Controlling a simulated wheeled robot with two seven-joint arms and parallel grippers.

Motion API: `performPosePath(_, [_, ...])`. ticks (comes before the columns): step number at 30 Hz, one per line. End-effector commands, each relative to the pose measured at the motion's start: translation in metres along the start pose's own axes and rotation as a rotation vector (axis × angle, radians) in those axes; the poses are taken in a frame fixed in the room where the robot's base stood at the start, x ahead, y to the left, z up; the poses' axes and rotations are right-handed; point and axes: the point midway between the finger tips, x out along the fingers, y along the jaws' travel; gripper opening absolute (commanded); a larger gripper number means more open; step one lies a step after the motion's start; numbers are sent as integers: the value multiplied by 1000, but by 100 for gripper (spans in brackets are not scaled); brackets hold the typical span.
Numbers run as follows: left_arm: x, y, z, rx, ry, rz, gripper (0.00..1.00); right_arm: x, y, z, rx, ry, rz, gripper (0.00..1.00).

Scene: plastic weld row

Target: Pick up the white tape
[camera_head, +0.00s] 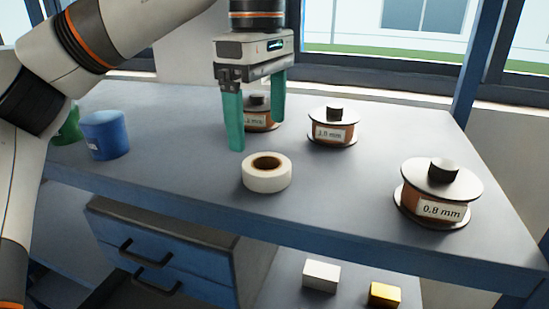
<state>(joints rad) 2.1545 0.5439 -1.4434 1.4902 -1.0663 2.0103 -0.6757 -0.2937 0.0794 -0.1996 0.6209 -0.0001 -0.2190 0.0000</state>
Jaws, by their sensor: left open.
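The white tape (267,182) is a roll with a brown core, lying flat near the front edge of the blue-grey table (340,195). My left gripper (257,138) comes down from above with two green fingers. It is open and empty, pointing downward, above and slightly behind the tape. The fingers look apart from the tape. My right gripper is not in view.
Wire spools stand behind the gripper (260,124), at back right (334,132) and at right, labelled 0.8 mm (437,213). White (321,275) and yellow (384,294) boxes sit below.

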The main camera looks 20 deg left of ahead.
Motion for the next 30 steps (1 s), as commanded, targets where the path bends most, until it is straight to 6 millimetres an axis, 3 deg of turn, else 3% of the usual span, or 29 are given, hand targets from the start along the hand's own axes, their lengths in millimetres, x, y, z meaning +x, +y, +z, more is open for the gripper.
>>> performPosePath(5, [20,-1,-1,1,0,4,90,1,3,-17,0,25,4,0])
performPosePath(15, [63,-8,-6,-1,1,2,90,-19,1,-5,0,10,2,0])
performPosePath(24, [70,-8,-7,-2,1,2,90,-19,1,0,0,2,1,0])
performPosePath(30, [70,-8,-7,-2,1,2,57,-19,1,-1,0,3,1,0])
